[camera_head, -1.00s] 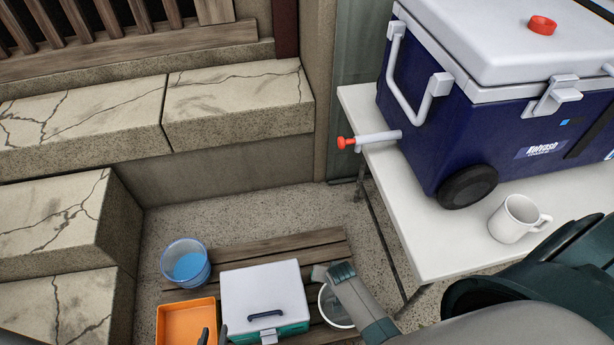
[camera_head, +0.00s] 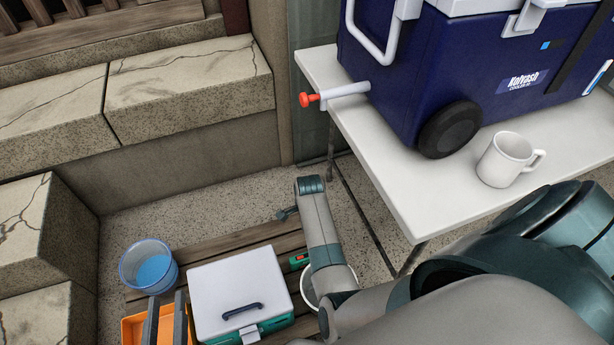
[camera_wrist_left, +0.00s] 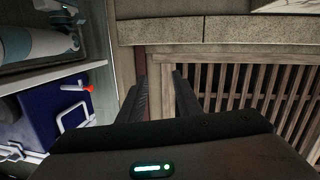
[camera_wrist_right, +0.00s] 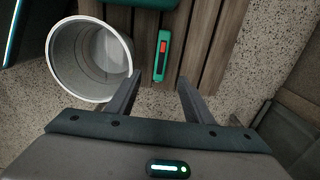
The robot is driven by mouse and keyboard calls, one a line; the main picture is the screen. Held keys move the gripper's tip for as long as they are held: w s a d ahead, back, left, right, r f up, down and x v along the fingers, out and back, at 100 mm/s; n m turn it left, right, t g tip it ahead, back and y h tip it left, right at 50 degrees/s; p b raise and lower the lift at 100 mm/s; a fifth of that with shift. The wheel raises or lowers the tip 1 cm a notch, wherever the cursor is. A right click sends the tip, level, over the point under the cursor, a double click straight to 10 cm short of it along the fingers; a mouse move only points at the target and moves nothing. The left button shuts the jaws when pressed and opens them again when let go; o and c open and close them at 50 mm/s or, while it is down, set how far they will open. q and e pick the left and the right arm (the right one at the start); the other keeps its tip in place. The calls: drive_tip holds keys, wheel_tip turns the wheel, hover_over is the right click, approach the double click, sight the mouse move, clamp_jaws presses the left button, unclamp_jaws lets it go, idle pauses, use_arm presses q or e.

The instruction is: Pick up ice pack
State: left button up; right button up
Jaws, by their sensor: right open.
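I cannot make out an ice pack in any view. A closed box with a white lid (camera_head: 238,290) and green body stands on the wooden slats in the head view. A large dark-blue cooler (camera_head: 400,85) stands on the white table. My left gripper (camera_head: 166,322) is open and empty, over the orange tray, left of the box. My right gripper (camera_wrist_right: 160,98) is open and empty. In the right wrist view it is near a small green tool (camera_wrist_right: 160,60) with a red button. In the head view this tool (camera_head: 299,260) lies right of the box.
A clear blue bucket (camera_head: 133,258) and an orange tray (camera_head: 132,330) stand left of the box. A white bucket (camera_wrist_right: 62,60) stands close to my right gripper. A white mug (camera_head: 502,160) is on the white table (camera_head: 400,200). Stone blocks (camera_head: 190,90) line the back.

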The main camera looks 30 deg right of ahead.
drive_tip(key=shift+f, duration=0.1)
wheel_tip(320, 180, down, 8)
drive_tip(key=b, duration=0.3)
drive_tip(key=shift+r, duration=0.2)
wheel_tip(320, 180, down, 4)
drive_tip(key=shift+f+b, duration=0.1)
drive_tip(key=shift+b, duration=1.05)
use_arm(q)
drive_tip(key=s+a+r+t+h, duration=0.1)
drive_tip(key=s+r+t+h, duration=0.1)
drive_tip(key=r+t, duration=0.8)
drive_tip(key=shift+s+a+r+h, duration=0.15)
drive_tip(key=shift+s+r+h, duration=0.4)
drive_tip(key=shift+r, duration=2.15)
use_arm(e)
drive_tip(key=shift+f, duration=0.15)
use_arm(q)
drive_tip(key=shift+s, duration=0.15)
